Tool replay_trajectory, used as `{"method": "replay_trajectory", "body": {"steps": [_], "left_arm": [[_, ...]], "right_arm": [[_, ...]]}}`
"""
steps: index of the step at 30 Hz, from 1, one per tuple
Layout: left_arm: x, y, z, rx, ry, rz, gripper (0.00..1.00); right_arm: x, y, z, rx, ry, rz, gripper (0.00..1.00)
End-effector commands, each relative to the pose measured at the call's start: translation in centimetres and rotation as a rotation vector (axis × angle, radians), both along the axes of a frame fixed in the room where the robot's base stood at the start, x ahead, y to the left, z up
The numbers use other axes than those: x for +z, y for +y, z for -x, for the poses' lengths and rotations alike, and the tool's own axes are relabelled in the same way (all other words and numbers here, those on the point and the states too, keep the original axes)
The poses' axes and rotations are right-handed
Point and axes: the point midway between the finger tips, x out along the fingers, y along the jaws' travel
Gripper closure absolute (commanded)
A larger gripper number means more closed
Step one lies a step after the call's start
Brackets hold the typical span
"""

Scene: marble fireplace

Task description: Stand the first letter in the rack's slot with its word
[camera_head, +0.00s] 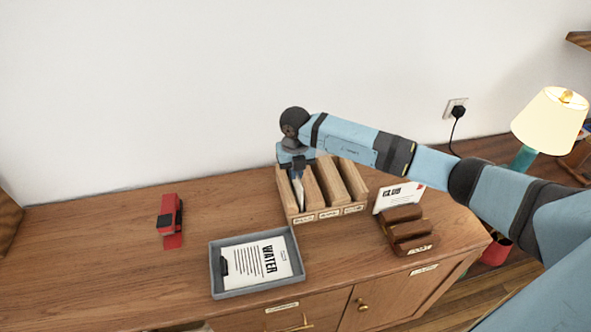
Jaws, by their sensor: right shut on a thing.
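The wooden rack (293,218) stands near the back of the cabinet top, with upright dividers and small labels on its front, too small to read. My right gripper (297,172) points down over the rack's left end. It is shut on a letter (299,192), which shows as a thin white edge, upright at the leftmost slot. Whether its bottom touches the slot floor is hidden, and its word does not show. Another letter (262,262) with the word WATER lies flat in a grey tray (216,270). My left gripper is out of view.
A brown stepped holder (408,232) with a white card (394,196) behind it stands right of the rack. A red stapler-like object (171,222) is at left. A lamp (550,118) stands at far right. The cabinet top between stapler and rack is clear.

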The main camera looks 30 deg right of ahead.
Motion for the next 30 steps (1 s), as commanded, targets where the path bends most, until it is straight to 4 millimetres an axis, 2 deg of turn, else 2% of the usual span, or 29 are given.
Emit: {"method": "replay_trajectory", "body": {"steps": [11, 12, 15, 24, 30], "left_arm": [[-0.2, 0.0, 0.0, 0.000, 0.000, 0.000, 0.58], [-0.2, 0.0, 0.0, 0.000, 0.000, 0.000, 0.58], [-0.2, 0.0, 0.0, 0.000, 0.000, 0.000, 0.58], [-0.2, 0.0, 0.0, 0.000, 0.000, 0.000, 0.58], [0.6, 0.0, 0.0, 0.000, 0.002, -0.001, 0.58]], "right_arm": [[-0.3, 0.0, 0.0, 0.000, 0.000, 0.000, 1.00], [-0.3, 0.0, 0.0, 0.000, 0.000, 0.000, 0.87], [-0.3, 0.0, 0.0, 0.000, 0.000, 0.000, 0.64], [-0.2, 0.0, 0.0, 0.000, 0.000, 0.000, 0.64], [1.0, 0.0, 0.0, 0.000, -0.001, 0.000, 0.64]]}}
